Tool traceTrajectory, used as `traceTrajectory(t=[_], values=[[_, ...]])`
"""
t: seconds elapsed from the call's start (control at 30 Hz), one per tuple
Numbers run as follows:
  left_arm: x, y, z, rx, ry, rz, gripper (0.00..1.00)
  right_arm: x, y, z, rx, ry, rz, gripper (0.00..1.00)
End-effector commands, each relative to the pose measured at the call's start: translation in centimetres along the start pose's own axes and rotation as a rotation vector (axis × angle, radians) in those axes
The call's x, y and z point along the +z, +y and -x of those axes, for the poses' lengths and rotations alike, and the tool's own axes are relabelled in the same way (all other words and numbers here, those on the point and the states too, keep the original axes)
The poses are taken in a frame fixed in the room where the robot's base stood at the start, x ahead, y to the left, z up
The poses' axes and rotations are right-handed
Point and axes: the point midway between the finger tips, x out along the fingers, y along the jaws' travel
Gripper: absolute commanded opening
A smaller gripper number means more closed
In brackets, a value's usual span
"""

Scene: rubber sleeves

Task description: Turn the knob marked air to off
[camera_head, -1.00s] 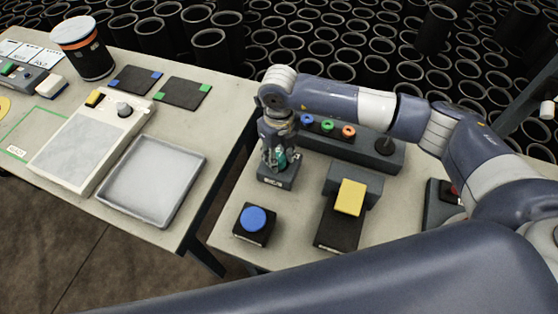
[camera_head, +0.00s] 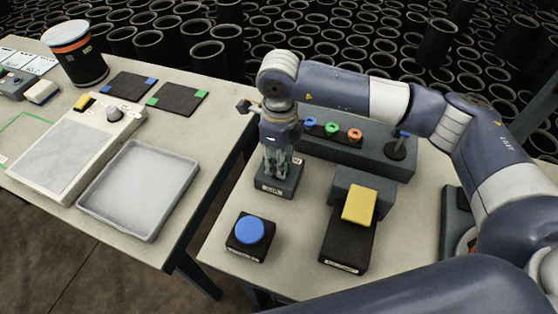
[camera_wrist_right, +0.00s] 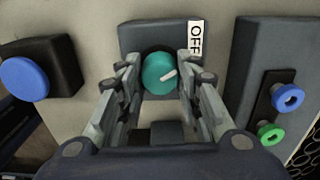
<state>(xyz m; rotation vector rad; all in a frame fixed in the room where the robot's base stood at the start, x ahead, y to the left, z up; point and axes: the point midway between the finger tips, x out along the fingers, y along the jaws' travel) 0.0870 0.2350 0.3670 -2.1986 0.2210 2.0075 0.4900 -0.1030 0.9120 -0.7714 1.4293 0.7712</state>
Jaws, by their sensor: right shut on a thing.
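The teal knob (camera_wrist_right: 158,74) sits on a dark box (camera_wrist_right: 137,38) with a white OFF label (camera_wrist_right: 196,39) at its upper right in the right wrist view. My left gripper is not in view.
A blue push button (camera_head: 250,231) stands in front of the knob box. A yellow rocker (camera_head: 359,205) on a black base is to the right. A panel (camera_head: 375,160) with blue, green and orange rings lies behind. A grey tray (camera_head: 140,190) is on the left table.

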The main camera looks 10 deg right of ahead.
Motion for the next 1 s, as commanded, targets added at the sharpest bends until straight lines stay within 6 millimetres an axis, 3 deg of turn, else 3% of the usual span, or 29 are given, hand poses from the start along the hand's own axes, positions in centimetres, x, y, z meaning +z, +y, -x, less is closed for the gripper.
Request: traceTrajectory(t=[0.37, 0.4, 0.47, 0.83, 1.0], values=[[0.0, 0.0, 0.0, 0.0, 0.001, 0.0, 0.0, 0.0, 0.0, 0.0, 0.0, 0.001, 0.006, 0.08], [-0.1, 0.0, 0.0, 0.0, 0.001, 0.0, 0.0, 0.0, 0.0, 0.0, 0.0, 0.001, 0.005, 0.39], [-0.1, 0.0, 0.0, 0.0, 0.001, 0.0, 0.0, 0.0, 0.0, 0.0, 0.0, 0.001, 0.005, 0.53], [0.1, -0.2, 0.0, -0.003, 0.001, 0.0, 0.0, 0.0, 0.0, 0.2, -0.001, 0.0, 0.004, 0.53], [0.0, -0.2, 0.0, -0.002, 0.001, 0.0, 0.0, 0.1, -0.1, 2.2, -0.003, -0.003, 0.004, 0.53]])
